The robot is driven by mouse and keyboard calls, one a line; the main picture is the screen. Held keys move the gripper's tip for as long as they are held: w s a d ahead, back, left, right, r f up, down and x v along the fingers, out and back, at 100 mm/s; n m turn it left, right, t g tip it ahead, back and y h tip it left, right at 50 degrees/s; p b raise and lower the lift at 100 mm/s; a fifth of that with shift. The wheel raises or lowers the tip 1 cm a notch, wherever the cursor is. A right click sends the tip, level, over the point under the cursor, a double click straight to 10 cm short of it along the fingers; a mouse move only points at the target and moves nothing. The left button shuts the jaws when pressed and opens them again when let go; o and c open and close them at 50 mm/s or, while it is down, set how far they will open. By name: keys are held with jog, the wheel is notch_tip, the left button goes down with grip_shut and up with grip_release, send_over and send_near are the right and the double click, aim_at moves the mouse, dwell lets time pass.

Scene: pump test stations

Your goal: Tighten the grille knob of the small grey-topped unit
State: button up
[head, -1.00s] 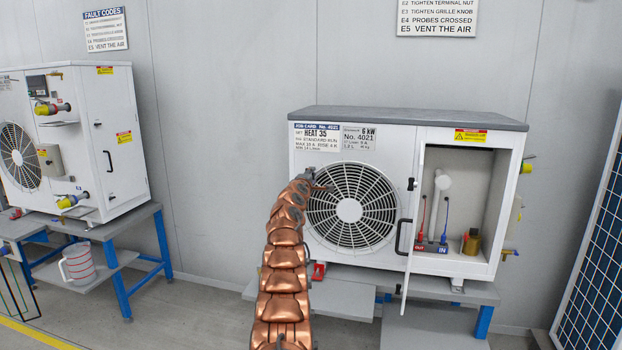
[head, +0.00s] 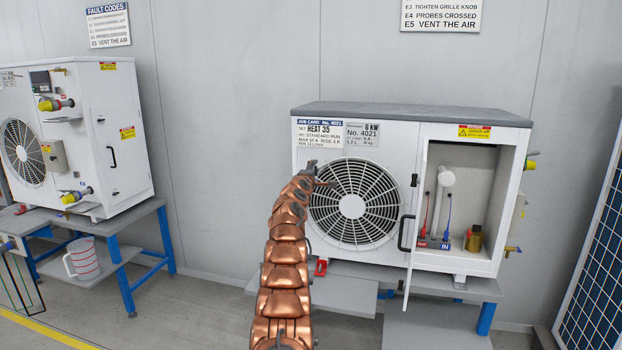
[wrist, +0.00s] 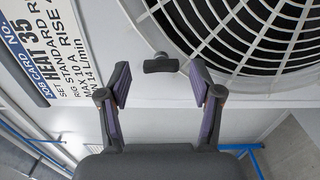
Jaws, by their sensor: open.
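The small grey-topped unit (head: 410,116) is a white cabinet on a bench, with a round fan grille (head: 352,205) on its front. In the wrist view, the black grille knob (wrist: 160,64) sits on the white panel beside the grille's rim, its bar lying crosswise in the picture. My gripper (wrist: 160,75) is open, with one finger on each side of the knob in the picture and gaps on both sides. I cannot tell how far the fingertips reach along the knob. In the head view, my gripper (head: 317,173) is at the grille's upper left and hides the knob.
The unit's right compartment is open, its door (head: 408,250) swung outward, with red and blue leads and a brass part (head: 474,238) inside. Another white unit (head: 105,135) stands on a blue-legged bench at left, with a striped jug (head: 84,259) below. A dark-blue panel (head: 590,240) stands at right.

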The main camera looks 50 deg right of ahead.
jog(key=v, duration=0.7)
jog(key=shift+s, duration=0.15)
dwell(1.0)
jog(key=shift+a+f, duration=0.15)
dwell(0.5)
